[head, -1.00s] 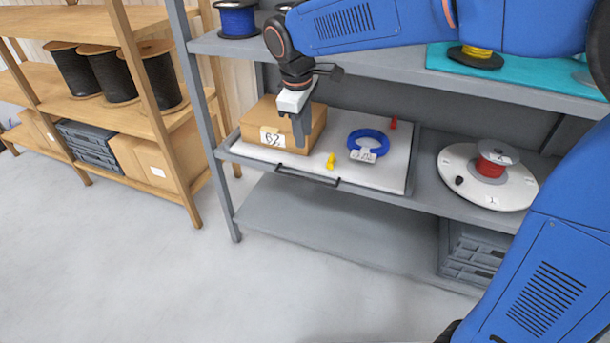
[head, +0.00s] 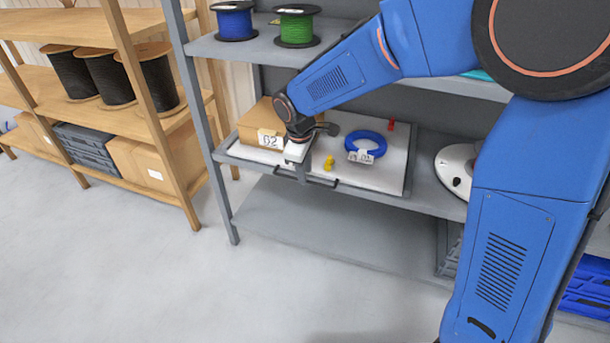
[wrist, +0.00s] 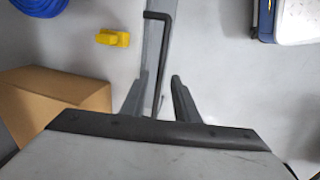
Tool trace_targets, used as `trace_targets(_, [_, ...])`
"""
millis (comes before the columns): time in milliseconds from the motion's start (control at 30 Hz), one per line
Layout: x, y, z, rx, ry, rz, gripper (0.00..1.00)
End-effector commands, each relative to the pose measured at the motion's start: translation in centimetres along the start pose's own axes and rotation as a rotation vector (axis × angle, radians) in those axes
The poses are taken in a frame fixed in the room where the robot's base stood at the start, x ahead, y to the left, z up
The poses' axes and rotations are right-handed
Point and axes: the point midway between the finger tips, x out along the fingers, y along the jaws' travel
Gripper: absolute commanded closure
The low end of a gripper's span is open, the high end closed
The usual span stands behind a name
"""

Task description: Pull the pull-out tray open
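The white pull-out tray (head: 395,174) lies on the middle level of the grey shelf, its front edge about level with the shelf's front. Its dark bar handle (head: 325,183) runs along the front; in the wrist view the handle (wrist: 163,60) reaches down between my fingers. My gripper (head: 302,178) points down at the left part of the handle. In the wrist view my gripper (wrist: 160,97) is open, with one finger on each side of the bar and gaps visible. The lower end of the handle is hidden by the gripper body.
The tray carries a cardboard box (head: 258,128), a blue cable coil (head: 374,142), a yellow piece (head: 329,162) and a red piece (head: 391,126). A shelf upright (head: 205,130) stands left of the tray. The floor (head: 130,270) in front is clear.

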Motion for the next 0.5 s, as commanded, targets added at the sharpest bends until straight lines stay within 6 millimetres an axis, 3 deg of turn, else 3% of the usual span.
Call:
trace_targets(200, [1.9, -0.1, 0.0, 0.000, -0.001, -0.001, 0.72])
trace_targets(500, [2.2, 0.0, 0.0, 0.000, 0.000, -0.001, 0.72])
